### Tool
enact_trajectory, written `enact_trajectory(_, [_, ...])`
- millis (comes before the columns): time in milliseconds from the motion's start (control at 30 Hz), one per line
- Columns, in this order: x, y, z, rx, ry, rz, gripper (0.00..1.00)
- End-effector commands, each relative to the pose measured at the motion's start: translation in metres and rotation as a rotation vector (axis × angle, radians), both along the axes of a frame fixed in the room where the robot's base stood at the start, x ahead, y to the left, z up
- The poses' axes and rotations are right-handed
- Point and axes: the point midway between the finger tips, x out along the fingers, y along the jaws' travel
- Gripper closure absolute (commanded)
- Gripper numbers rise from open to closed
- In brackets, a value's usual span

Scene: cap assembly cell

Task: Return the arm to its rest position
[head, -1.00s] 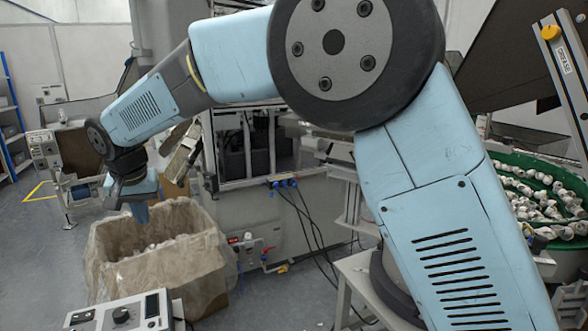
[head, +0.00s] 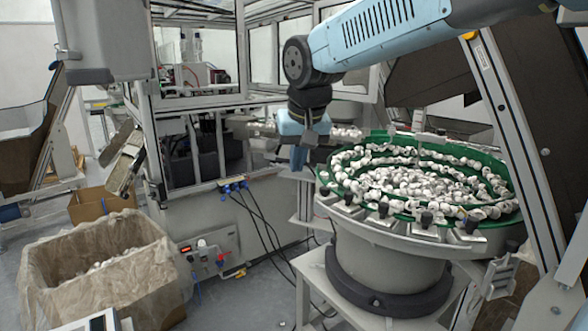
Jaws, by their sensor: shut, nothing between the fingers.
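My light-blue arm (head: 385,30) reaches in from the top right of the head view. My gripper (head: 299,157) hangs pointing down at its end, left of the green bowl feeder (head: 376,140) and in front of the grey machine. It is shut, with nothing seen in it. The gap between its fingers is too small to make out in detail.
The green bowl feeder holds many white caps and stands on a grey stand at the right. A box lined with clear plastic (head: 150,270) stands at the lower left. A slanted grey post (head: 525,150) crosses the right side. Black cables (head: 262,225) hang from the machine. Some floor is clear between box and feeder.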

Motion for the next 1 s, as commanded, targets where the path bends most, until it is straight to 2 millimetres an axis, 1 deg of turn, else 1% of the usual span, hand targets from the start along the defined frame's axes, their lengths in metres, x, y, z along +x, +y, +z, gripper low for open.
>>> enact_trajectory(33, [-0.007,-0.023,0.002,0.002,-0.008,-0.022,1.00])
enact_trajectory(200, [-0.033,-0.083,-0.001,0.002,-0.028,-0.071,1.00])
enact_trajectory(300, [-0.052,-0.115,-0.005,0.000,-0.040,-0.101,1.00])
enact_trajectory(367, [-0.064,-0.133,-0.008,-0.001,-0.047,-0.118,1.00])
enact_trajectory(500, [-0.095,-0.169,-0.019,-0.005,-0.066,-0.159,1.00])
enact_trajectory(600, [-0.117,-0.190,-0.028,-0.010,-0.080,-0.189,1.00])
enact_trajectory(700, [-0.138,-0.207,-0.039,-0.014,-0.090,-0.214,1.00])
enact_trajectory(800, [-0.153,-0.218,-0.048,-0.020,-0.099,-0.233,1.00])
enact_trajectory(900, [-0.164,-0.225,-0.054,-0.023,-0.105,-0.245,1.00])
enact_trajectory(1000, [-0.169,-0.228,-0.057,-0.025,-0.107,-0.250,1.00])
